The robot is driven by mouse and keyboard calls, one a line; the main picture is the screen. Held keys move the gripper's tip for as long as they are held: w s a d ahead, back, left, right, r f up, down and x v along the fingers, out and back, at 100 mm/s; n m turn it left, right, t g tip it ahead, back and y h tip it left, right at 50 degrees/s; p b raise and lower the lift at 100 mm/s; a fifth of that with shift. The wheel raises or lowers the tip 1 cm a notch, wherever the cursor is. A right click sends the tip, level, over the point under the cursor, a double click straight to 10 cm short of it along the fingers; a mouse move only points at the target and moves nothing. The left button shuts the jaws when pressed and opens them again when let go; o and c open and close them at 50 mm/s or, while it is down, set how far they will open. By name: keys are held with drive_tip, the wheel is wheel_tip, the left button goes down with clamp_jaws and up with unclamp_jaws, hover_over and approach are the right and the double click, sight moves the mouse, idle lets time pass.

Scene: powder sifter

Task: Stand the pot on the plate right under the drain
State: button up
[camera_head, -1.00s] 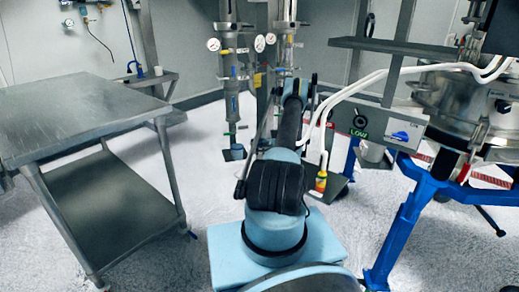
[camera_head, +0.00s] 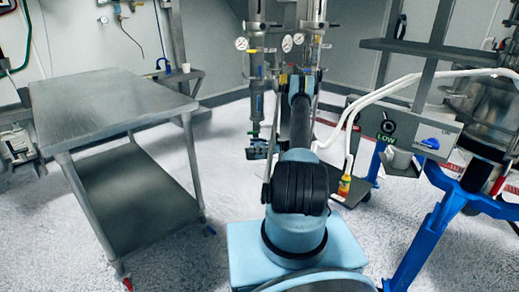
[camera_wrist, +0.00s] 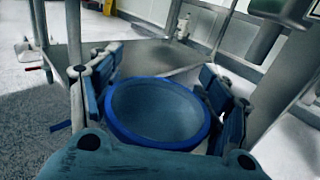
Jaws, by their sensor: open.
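In the wrist view a round pot (camera_wrist: 158,110) with a blue rim and grey inside stands with its mouth toward the camera. It looks empty. My gripper (camera_wrist: 166,92) is open, with one blue-padded finger at the pot's left and one at its right. A grey metal plate (camera_wrist: 180,60) shows behind the pot. I cannot tell whether the pot rests on it. Upright pipes with gauges (camera_head: 257,100) stand behind my arm, with a dark piece at the low end. No drain is clear in the wrist view.
A steel table (camera_head: 110,105) with a lower shelf stands at the left. At the right are a blue frame (camera_head: 425,225), a panel marked LOW (camera_head: 405,128) and white hoses (camera_head: 400,85). Bare floor lies between the table and my base.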

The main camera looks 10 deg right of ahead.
drive_tip(key=shift+a, duration=0.2)
drive_tip(key=shift+c, duration=0.5)
drive_tip(key=c, duration=0.9)
drive_tip(key=shift+w+a, duration=0.1)
drive_tip(key=shift+w, duration=0.1)
